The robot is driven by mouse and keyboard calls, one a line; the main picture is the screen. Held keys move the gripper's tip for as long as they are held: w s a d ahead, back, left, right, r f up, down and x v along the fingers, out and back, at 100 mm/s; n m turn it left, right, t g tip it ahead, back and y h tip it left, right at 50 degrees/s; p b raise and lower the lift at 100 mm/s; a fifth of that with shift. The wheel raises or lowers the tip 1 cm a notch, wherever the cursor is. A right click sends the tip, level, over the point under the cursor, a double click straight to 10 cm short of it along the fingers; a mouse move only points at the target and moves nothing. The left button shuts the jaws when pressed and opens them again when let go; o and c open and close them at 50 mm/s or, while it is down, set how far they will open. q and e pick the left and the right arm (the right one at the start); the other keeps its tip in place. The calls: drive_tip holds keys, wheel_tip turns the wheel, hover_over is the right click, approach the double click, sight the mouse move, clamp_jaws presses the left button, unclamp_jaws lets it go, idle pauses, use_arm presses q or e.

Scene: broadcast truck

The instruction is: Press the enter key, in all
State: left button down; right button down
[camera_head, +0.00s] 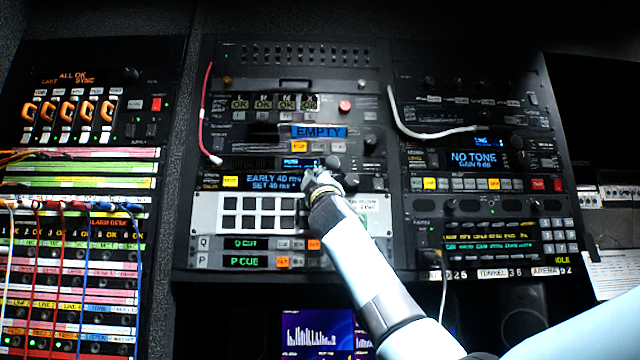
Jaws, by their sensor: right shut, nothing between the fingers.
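My right gripper (322,180) is at the middle rack, shut and empty. Its tip is in front of the right part of the unit whose display (272,181) reads "EARLY 40 ms, SET 40 ms". The gripper hides part of that unit and of the panel below, and I cannot tell whether it touches anything. A lit yellow key (231,182) is left of the display. No key that I can read as enter stands out; the labels are too small. My left gripper is not in view.
A button panel (232,214) is just below the gripper. Above is a unit with an "EMPTY" display (319,132). The right rack has a "NO TONE" display (473,160) and a small keypad (559,236). A pink cable (202,115) and a white cable (405,128) hang nearby.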

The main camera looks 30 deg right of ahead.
idle(0.7)
drive_tip(key=shift+w+d+b, duration=0.2)
drive_tip(key=shift+w+b, duration=0.15)
drive_tip(key=shift+b, duration=0.15)
drive_tip(key=shift+w+d+b, duration=0.15)
drive_tip(key=shift+w+b, duration=0.1)
drive_tip(key=shift+b, duration=0.15)
idle(0.4)
idle(0.3)
drive_tip(key=shift+s+a+p, duration=0.35)
drive_tip(key=shift+s+p, duration=0.2)
drive_tip(key=shift+s, duration=0.1)
drive_tip(key=s+a+p, duration=0.1)
drive_tip(key=s+p, duration=0.1)
drive_tip(key=s+a, duration=0.1)
drive_tip(key=s, duration=0.1)
drive_tip(key=shift+s+a+p, duration=0.1)
drive_tip(key=shift+a+p, duration=0.2)
drive_tip(key=shift+p, duration=0.1)
